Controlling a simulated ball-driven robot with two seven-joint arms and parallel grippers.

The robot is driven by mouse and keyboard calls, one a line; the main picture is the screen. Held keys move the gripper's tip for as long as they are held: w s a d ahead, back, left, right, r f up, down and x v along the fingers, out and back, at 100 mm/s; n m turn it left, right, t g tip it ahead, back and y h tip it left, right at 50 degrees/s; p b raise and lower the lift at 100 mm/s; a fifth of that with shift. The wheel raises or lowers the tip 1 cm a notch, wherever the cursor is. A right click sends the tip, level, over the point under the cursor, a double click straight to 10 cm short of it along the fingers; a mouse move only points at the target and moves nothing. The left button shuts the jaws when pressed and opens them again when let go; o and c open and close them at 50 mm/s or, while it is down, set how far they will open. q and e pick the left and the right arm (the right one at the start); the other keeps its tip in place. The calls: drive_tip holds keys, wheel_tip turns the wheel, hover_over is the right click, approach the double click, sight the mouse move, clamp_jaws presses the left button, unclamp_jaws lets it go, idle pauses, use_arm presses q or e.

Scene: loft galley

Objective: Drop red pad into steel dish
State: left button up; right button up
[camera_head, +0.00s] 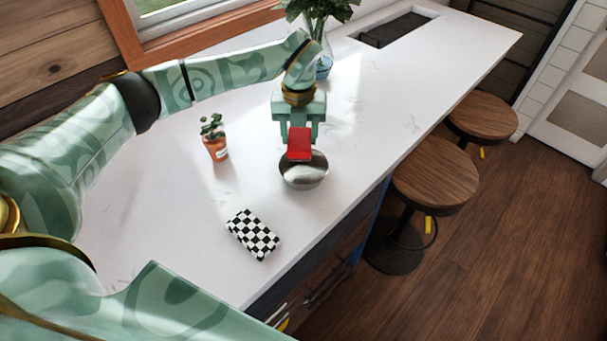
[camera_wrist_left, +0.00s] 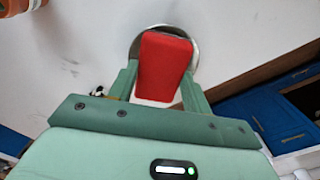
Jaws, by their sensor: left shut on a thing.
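The red pad (camera_head: 299,143) is held between the fingers of my left gripper (camera_head: 298,133), which is shut on it. In the left wrist view the pad (camera_wrist_left: 164,66) shows between the two green fingers. The steel dish (camera_head: 304,176) stands on the white counter. In the head view the pad overlaps the dish's far rim. In the left wrist view the pad covers most of the dish, and only parts of its rim (camera_wrist_left: 137,47) show. The pad appears to be above the dish; the exact height is hard to tell. My right gripper is not in view.
A black-and-white checkered block (camera_head: 253,234) lies on the counter (camera_head: 180,235) nearer me. A small potted plant (camera_head: 214,140) stands left of the dish. A glass vase (camera_head: 324,62) with leaves is behind my left wrist. Wooden stools (camera_head: 436,175) stand along the right side.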

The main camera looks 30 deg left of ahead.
use_arm(q)
drive_tip(key=shift+s+r, duration=0.15)
drive_tip(key=shift+r, duration=0.05)
drive_tip(key=o, duration=0.8)
drive_tip(key=shift+o, duration=1)
drive_tip(key=shift+w+f, duration=0.15)
drive_tip(key=shift+w, duration=0.05)
drive_tip(key=shift+r, duration=0.5)
wheel_tip(320, 180, up, 15)
drive_tip(key=shift+r, duration=0.15)
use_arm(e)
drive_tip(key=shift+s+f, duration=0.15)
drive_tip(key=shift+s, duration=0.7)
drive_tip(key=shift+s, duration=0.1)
